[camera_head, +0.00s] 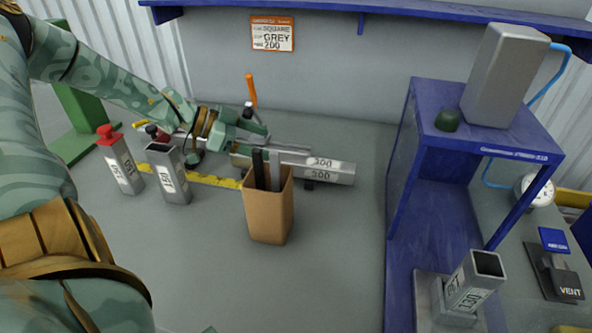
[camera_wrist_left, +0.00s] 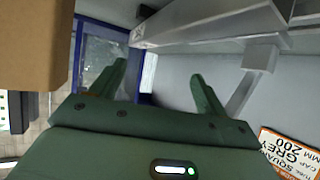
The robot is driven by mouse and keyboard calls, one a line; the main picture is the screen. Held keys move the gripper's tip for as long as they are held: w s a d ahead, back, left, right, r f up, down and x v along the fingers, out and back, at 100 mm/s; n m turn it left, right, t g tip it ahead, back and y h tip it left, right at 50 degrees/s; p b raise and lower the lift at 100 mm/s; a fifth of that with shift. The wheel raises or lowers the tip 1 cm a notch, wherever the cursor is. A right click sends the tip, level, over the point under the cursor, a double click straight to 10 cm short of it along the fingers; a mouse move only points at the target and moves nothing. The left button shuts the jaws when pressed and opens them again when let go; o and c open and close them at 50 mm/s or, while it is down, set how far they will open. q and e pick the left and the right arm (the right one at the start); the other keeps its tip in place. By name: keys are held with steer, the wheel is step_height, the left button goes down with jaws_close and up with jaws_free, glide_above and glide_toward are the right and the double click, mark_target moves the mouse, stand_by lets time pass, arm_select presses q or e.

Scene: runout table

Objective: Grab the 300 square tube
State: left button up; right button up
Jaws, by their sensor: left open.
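Two grey square tubes lie lengthwise near the back wall in the head view. The rear tube (camera_head: 295,152) has a white label that reads 300. The front tube (camera_head: 342,178) has a label that looks like 300 or 500. A grey square tube (camera_wrist_left: 215,25) crosses the top of that view, beyond the fingertips. I cannot tell which tube it is. My right gripper is not in view.
A brown cardboard box (camera_head: 268,215) with upright bars stands before the tubes. Labelled square tubes (camera_head: 173,180) stand at left, one with a red cap (camera_head: 120,165). A blue stand (camera_head: 400,160) is at right. A sign (camera_head: 272,34) hangs behind. The front middle is clear.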

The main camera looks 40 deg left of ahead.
mark_target(289, 159)
arm_select(q)
steer(key=shift+w+d+f+b, duration=0.1)
steer(key=shift+w+f+b, duration=0.15)
steer(key=shift+f, duration=0.35)
steer(key=shift+w+f+b, duration=0.1)
steer(key=shift+f+b, duration=0.1)
steer(key=shift+f, duration=0.35)
steer(key=b+x, duration=0.2)
steer(key=x, duration=0.1)
steer(key=b+x, duration=0.2)
steer(key=x, duration=0.1)
steer(key=shift+s+d+f, duration=0.1)
steer(key=shift+s+f, duration=0.1)
steer(key=shift+f, duration=0.15)
steer(key=shift+w+d, duration=0.2)
steer(key=shift+w, duration=0.05)
steer(key=shift+r, duration=0.15)
steer(key=shift+c, duration=0.3)
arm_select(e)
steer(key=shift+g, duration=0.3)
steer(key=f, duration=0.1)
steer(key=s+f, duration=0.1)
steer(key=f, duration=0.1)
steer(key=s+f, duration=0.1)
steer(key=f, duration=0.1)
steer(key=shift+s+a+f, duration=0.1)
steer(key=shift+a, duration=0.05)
arm_select(q)
steer(key=c, duration=1.4)
